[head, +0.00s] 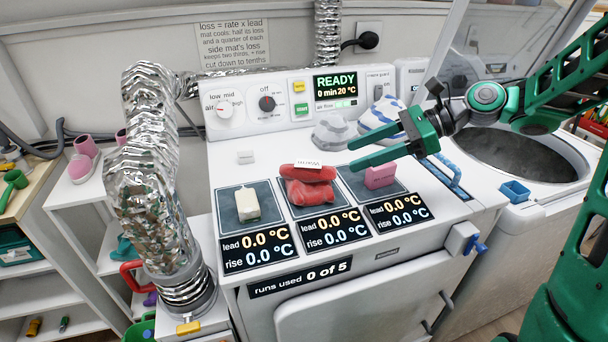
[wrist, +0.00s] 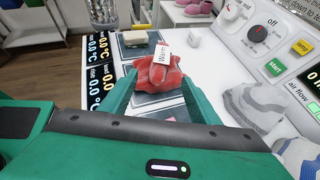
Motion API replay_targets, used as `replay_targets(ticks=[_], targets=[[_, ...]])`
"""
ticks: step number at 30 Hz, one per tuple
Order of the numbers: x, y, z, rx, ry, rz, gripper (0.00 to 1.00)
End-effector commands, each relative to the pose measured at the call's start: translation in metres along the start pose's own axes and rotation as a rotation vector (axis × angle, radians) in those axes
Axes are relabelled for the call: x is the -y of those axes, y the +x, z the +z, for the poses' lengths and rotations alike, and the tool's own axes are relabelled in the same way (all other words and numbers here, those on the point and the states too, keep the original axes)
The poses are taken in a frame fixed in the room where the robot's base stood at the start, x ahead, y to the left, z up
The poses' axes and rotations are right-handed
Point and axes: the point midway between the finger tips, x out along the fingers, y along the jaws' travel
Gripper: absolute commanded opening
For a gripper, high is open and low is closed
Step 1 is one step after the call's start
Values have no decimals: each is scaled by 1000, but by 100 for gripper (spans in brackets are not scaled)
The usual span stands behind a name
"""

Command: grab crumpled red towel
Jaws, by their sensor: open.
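The crumpled red towel (head: 308,190) lies in a bunched heap on the middle dark mat of the white machine top. A small white tag reading "Warm" (head: 308,163) sits on it. In the wrist view the towel (wrist: 158,76) lies just ahead of and between my fingertips, with its near edge close to them. My gripper (head: 352,156) is open and empty, to the upper right of the towel in the head view. My gripper (wrist: 159,82) also shows in the wrist view, with its green fingers apart. Whether a finger touches the towel I cannot tell.
A cream block (head: 247,204) lies on the left mat and a pink block (head: 379,176) on the right mat. Grey-white folded cloths (head: 333,132) lie behind, near the control panel (head: 285,97). A foil duct (head: 150,170) stands at the left.

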Motion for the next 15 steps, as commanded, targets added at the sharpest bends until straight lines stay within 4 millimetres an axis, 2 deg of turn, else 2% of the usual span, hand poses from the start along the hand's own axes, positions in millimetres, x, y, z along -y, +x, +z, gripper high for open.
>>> replay_targets(ticks=[9,15], targets=[[-3,51,5,3,-3,15,56],[-4,64,6,2,-4,16,56]])
